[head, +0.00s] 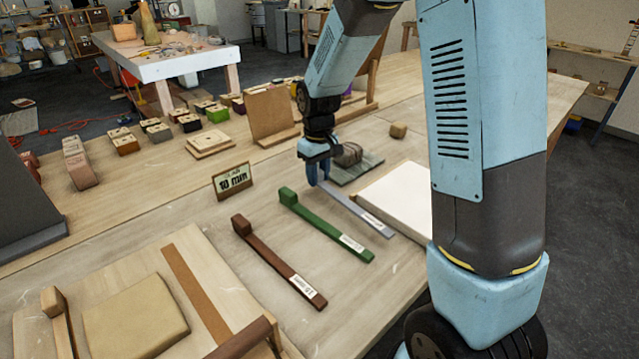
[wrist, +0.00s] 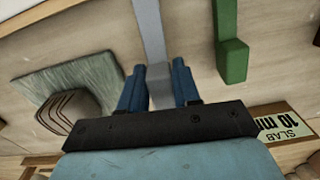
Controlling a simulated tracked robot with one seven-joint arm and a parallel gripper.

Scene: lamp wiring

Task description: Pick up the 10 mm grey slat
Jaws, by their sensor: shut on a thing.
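The grey slat (head: 350,208) lies among the slats on the bench in the head view, with a white label near its front end. In the wrist view the grey slat (wrist: 149,32) runs up from between my fingers. My gripper (head: 319,180) points down at the slat's far end. In the wrist view my gripper (wrist: 157,85) has its blue fingers on both sides of the slat's grey end block and is shut on it. The slat appears to be still on or very close to the bench; any gap beneath it cannot be made out.
A green slat (head: 325,228) and a brown slat (head: 278,262) lie to the left. A 10 mm sign (head: 232,181) stands behind them. A white block (head: 398,196) is close on the right. A grey-green mat (head: 362,171) with a brown ribbed object lies just behind my gripper.

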